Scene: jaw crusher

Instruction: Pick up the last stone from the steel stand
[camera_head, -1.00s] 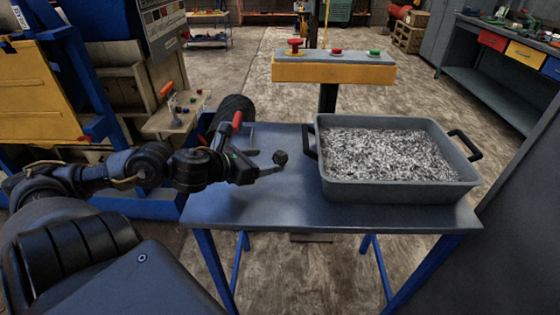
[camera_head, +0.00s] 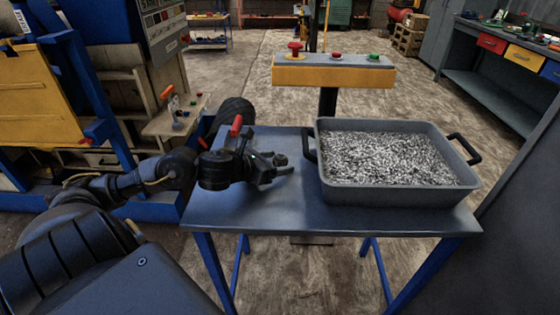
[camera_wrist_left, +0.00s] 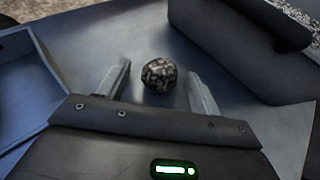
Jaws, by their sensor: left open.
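A dark, speckled stone (camera_head: 281,159) sits on the blue-grey top of the steel stand (camera_head: 270,210), left of the grey tray. In the left wrist view the stone (camera_wrist_left: 159,74) lies just past and between the fingertips. My left gripper (camera_head: 283,173) is open and low over the stand; its two fingers also show in the left wrist view (camera_wrist_left: 158,90), one on each side of the stone's near edge, with gaps. The fingers do not close on it. My right gripper is not in view.
A grey tray (camera_head: 397,196) full of grey gravel (camera_head: 385,157), with black handles, stands on the right of the stand, close to the stone. Behind is a yellow button panel (camera_head: 333,72). The yellow and blue crusher (camera_head: 30,90) is at left. The front of the stand is clear.

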